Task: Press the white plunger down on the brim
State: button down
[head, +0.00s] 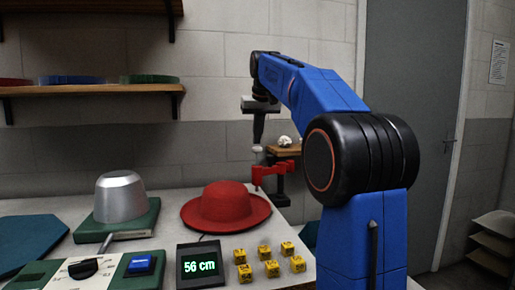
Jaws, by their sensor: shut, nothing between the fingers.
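A red hat (223,205) with a wide brim lies on the light table. To its upper right, a red clamp arm (274,172) is held by a dark stand (279,190). A small pale top, which looks like the white plunger (257,149), shows above the left end of the red arm. My gripper (257,141) points down from above, shut and empty, with its tips right over this pale top. I cannot tell whether they touch. The plunger's lower end is not clear, and its gap to the brim cannot be told.
A metal hat block (120,197) on a green base stands at left. A wooden block (283,151) is behind the clamp.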

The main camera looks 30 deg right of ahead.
aim_at(257, 147)
jog(key=shift+f, duration=2.55)
notch_tip(257, 147, up, 11)
dwell(1.6)
dwell(0.4)
